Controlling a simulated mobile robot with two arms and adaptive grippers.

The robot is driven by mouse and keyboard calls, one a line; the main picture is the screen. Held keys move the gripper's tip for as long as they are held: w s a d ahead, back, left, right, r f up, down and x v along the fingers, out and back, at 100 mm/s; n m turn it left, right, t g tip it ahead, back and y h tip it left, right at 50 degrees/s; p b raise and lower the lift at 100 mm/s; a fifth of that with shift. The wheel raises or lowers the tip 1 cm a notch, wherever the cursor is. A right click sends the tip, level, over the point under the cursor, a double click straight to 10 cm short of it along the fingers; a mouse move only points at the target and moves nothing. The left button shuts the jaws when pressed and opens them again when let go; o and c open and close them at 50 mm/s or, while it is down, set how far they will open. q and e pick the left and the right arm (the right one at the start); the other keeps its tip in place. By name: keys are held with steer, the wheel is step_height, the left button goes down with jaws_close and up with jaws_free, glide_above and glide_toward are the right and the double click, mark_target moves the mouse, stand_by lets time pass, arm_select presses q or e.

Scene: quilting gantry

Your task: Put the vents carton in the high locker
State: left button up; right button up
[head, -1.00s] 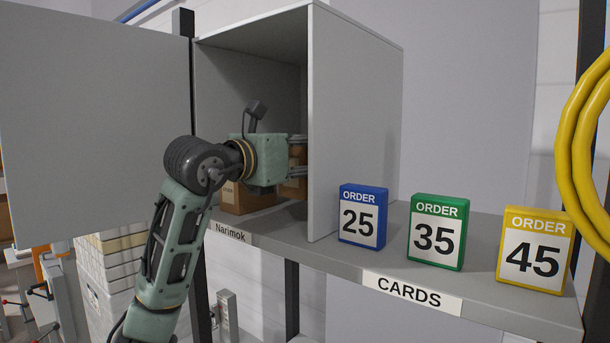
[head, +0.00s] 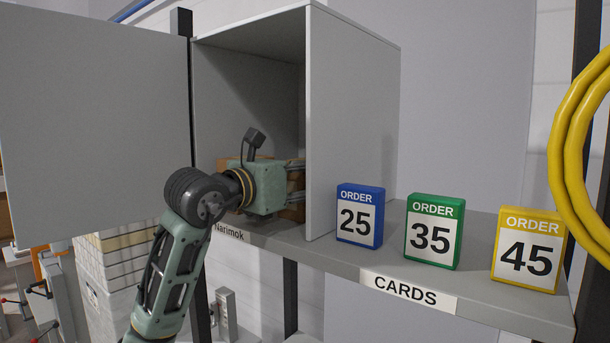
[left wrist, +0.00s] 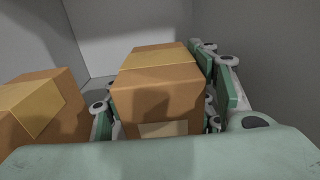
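My left gripper (head: 293,177) reaches into the open high locker (head: 250,75). In the left wrist view, a brown carton (left wrist: 158,95) with a tan tape strip and a pale label sits between my left gripper's fingers (left wrist: 160,110), which lie close along both its sides. The label is too small to read. In the head view the gripper hides most of this carton, low near the locker's right wall. A second brown carton (left wrist: 38,110) stands to its left, apart from it; part of it shows behind my gripper (head: 228,163). My right gripper is out of view.
The locker door (head: 95,120) stands open at the left. The right wall (head: 350,120) is close to my fingers. Outside on the shelf (head: 410,275) stand blue (head: 360,216), green (head: 433,232) and yellow (head: 527,249) order cards. A yellow hose (head: 565,150) hangs at the right.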

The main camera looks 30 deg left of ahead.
arm_select(q)
steer(key=o, duration=0.3)
steer(key=shift+r, duration=0.15)
steer(key=shift+s, duration=0.2)
steer(key=s+b, duration=0.1)
steer(key=s, duration=0.2)
steer(key=s+b, duration=0.2)
steer(key=s, duration=0.2)
steer(key=s+a+b, duration=0.1)
steer(key=s+b, duration=0.1)
steer(key=s, duration=0.1)
steer(key=shift+s+a, duration=0.1)
steer(key=shift+s, duration=0.7)
